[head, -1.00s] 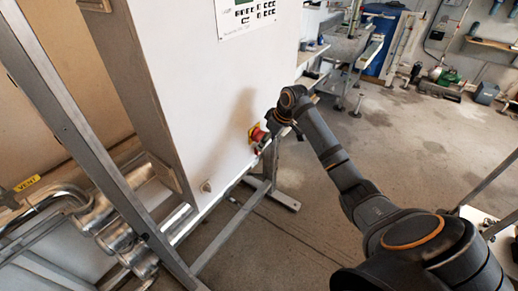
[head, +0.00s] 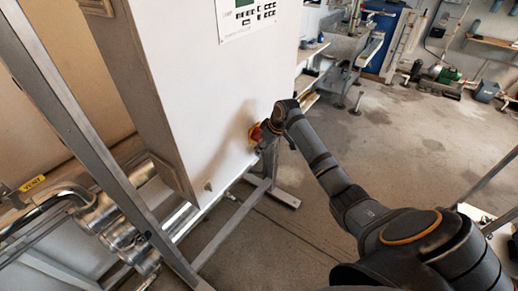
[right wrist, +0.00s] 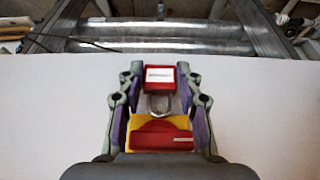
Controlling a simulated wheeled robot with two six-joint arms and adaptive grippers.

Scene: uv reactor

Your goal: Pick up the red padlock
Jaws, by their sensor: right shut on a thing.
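The red padlock (right wrist: 160,77), with a white label, sits between the fingertips of my right gripper (right wrist: 160,80) in the right wrist view. The gripper is shut on its body from both sides. The padlock's metal shackle (right wrist: 160,105) reaches toward a red and yellow switch (right wrist: 160,138) on the white cabinet; I cannot tell whether it passes through it. In the head view the red and yellow switch (head: 255,133) shows beside my right gripper (head: 266,138), which hides the padlock there. My left gripper is not in view.
The tall white cabinet (head: 200,90) stands on a grey metal frame (head: 225,232). Metal pipes (head: 110,225) with a yellow vent tag (head: 32,183) lie at the lower left. Benches stand at the back, and open concrete floor (head: 420,150) lies to the right.

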